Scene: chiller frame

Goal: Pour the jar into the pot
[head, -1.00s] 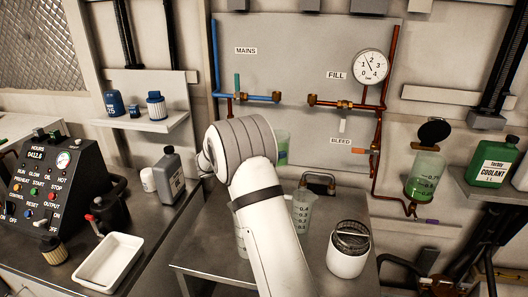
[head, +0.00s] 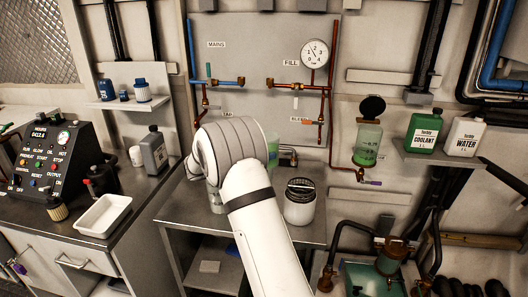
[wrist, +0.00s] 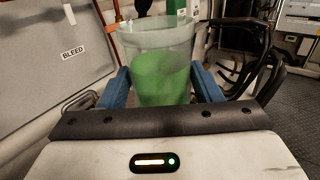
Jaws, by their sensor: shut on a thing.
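The jar (wrist: 165,75) is a clear cup with green liquid, upright between the blue fingers of my gripper (wrist: 163,88) in the wrist view. My gripper is shut on it. In the head view part of the jar (head: 272,148) shows beyond my arm, which hides the fingers. The likely pot (head: 367,143) is a clear vessel with scale marks and green liquid low in it, mounted on the wall to the right. Its black lid (head: 372,108) stands open. The jar is apart from it, to its left.
A white tub (head: 300,207) with a dark top stands on the metal bench right of my arm. Coolant (head: 424,132) and water (head: 465,137) bottles stand on the right shelf. Copper pipes (head: 330,95) and a gauge (head: 314,53) are on the panel. A white tray (head: 103,216) lies left.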

